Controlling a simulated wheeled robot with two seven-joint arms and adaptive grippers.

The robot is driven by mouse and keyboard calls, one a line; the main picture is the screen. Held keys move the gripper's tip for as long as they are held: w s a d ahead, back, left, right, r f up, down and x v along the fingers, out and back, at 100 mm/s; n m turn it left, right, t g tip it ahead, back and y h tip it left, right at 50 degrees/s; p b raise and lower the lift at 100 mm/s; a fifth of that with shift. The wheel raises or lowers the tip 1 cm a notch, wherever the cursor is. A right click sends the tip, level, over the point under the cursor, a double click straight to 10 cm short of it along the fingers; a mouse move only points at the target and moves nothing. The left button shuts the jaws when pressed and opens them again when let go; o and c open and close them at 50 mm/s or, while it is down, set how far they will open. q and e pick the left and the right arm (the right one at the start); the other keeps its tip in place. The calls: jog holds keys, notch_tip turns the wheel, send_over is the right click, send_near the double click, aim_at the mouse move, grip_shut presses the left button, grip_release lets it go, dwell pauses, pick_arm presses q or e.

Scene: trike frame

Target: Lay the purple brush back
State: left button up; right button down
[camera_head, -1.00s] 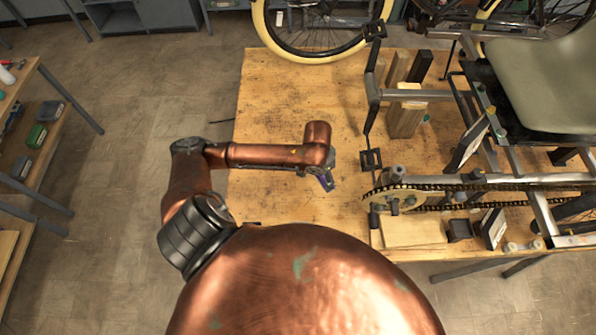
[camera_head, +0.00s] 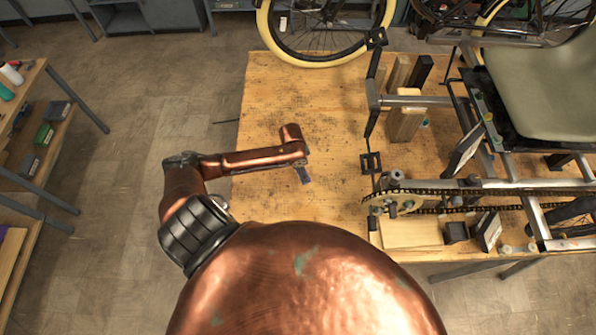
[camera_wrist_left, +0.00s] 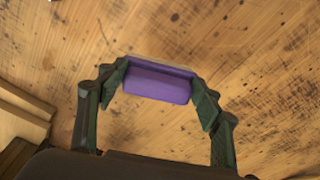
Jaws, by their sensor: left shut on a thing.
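The purple brush (camera_wrist_left: 158,83) is between the fingers of my left gripper (camera_wrist_left: 158,88) in the left wrist view. The gripper is shut on it, and wooden tabletop shows beyond it. In the head view my left gripper (camera_head: 304,173) is over the left part of the wooden workbench (camera_head: 270,95), left of the trike's chain. The brush is small there and hard to make out. I cannot tell how high it is above the bench. My right gripper is not in view.
The trike frame (camera_head: 420,101) with its chainring (camera_head: 392,202) and chain stands on the bench to the right. Wooden blocks (camera_head: 405,124) stand near the bench's back. A shelf unit (camera_head: 52,138) is at the far left. The bench top around my left gripper is clear.

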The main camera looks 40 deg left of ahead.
pick_arm(q)
jog(key=f, duration=0.1)
jog(key=w+a+f, duration=0.1)
jog(key=a+f, duration=0.1)
jog(key=shift+w+a, duration=0.1)
jog(key=shift+w, duration=0.2)
jog(key=shift+f, duration=1.5)
jog(key=o, duration=1.4)
jog(key=shift+f, duration=0.15)
jog(key=shift+o, duration=0.2)
notch_tip(320, 180, up, 12)
jog(key=s, duration=0.1)
jog(key=shift+s+a, duration=0.2)
jog(key=shift+a, duration=0.1)
